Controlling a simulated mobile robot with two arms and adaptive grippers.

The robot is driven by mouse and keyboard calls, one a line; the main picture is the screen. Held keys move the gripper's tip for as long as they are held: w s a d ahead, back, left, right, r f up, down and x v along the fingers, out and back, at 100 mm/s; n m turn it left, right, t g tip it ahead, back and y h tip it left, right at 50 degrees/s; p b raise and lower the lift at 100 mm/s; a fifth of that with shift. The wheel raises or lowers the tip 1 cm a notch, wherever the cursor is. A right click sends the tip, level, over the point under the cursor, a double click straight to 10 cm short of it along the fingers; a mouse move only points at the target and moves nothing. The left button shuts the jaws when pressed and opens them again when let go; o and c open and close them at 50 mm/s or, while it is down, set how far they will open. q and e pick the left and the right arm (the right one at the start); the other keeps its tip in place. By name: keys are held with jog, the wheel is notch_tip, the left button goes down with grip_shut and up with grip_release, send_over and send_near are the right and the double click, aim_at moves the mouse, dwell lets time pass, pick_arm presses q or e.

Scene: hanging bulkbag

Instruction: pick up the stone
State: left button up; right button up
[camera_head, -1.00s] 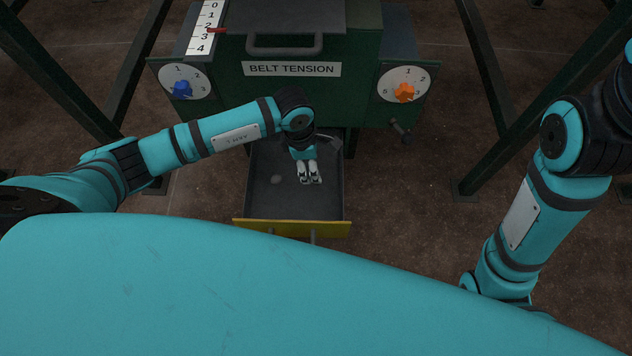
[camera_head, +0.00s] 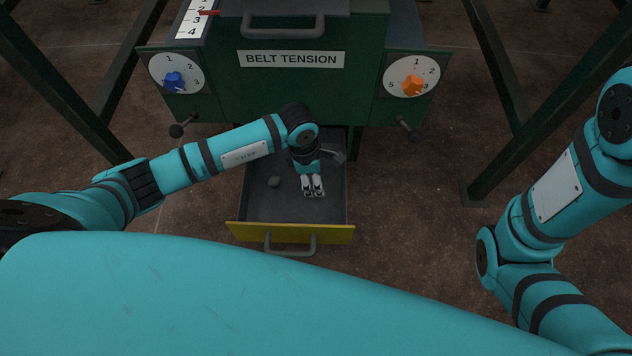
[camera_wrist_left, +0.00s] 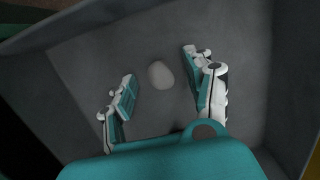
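The stone (camera_head: 273,182) is a small grey rounded lump on the floor of the open drawer (camera_head: 290,233). It also shows in the left wrist view (camera_wrist_left: 160,75), as a pale oval beyond and between the fingertips.
The drawer has a yellow front with a grey handle (camera_head: 290,245). Above it stands a green cabinet labelled BELT TENSION (camera_head: 291,59), with a blue knob (camera_head: 174,82) and an orange knob (camera_head: 413,85). Green frame posts (camera_head: 497,150) stand on both sides.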

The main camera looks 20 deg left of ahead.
pick_arm(q)
jog(key=c, duration=1)
